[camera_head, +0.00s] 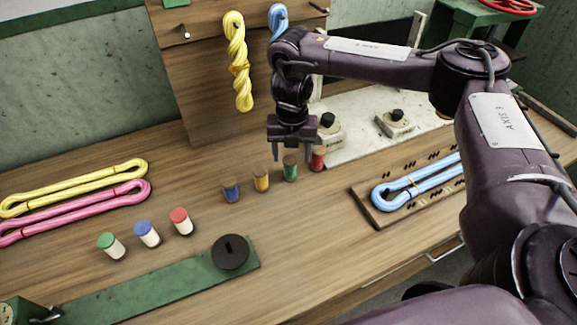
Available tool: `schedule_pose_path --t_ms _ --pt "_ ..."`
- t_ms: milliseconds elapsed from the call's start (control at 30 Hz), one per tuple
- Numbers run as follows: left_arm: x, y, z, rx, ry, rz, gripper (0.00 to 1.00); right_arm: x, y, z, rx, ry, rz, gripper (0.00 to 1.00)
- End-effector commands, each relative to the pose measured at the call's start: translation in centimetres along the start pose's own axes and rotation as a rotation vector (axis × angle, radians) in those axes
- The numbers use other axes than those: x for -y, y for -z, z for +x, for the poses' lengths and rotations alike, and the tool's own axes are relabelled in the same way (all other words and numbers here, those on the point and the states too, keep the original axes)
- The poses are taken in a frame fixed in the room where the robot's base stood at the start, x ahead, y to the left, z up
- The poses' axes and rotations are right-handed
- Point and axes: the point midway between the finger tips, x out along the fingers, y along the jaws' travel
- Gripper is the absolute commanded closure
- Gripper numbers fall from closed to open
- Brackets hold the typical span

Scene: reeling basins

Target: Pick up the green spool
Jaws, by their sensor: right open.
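The green spool (290,170), with a brown top, stands upright on the wooden table, third from the left in a short row. A blue spool (231,190) and a yellow spool (261,180) are on its left. A red spool (318,160) stands close on its right. My right gripper (290,157) points down over the green spool, open and empty. Its fingertips show to the left and right of the spool's top; I cannot tell whether they reach down beside it. The right finger is near the red spool. My left gripper is out of view.
White jars with green, blue and red caps (147,234) stand front left. A green bar with a black disc (230,252) lies in front. Yellow and pink skeins lie left. A board with a blue skein (380,211) is right. A wooden panel (205,100) rises behind.

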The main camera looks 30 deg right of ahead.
Motion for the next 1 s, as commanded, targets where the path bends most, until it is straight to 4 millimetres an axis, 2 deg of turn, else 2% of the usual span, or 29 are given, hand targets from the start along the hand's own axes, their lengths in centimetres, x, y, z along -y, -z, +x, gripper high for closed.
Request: schedule_pose_path --t_ms 133,300,433,567,667,933,1000 --pt "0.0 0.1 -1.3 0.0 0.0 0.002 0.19 -0.2 0.3 1.9 -0.001 0.003 -0.001 0.4" --pt "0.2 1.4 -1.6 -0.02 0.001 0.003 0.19 -0.3 0.2 4.1 0.0 0.001 0.001 0.4" --pt "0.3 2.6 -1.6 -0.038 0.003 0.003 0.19 -0.3 0.2 4.5 0.001 0.0 0.0 0.4" --pt "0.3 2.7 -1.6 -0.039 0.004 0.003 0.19 -0.3 0.2 4.5 0.002 0.0 0.0 0.4" --pt "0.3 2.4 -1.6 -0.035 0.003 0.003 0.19 -0.3 0.2 4.5 0.001 0.0 0.0 0.51" --pt "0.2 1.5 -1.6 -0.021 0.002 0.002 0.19 -0.3 0.2 4.5 0.001 0.0 0.0 0.86" --pt "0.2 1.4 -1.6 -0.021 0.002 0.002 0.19 -0.3 0.2 4.5 0.002 0.0 0.0 0.89"
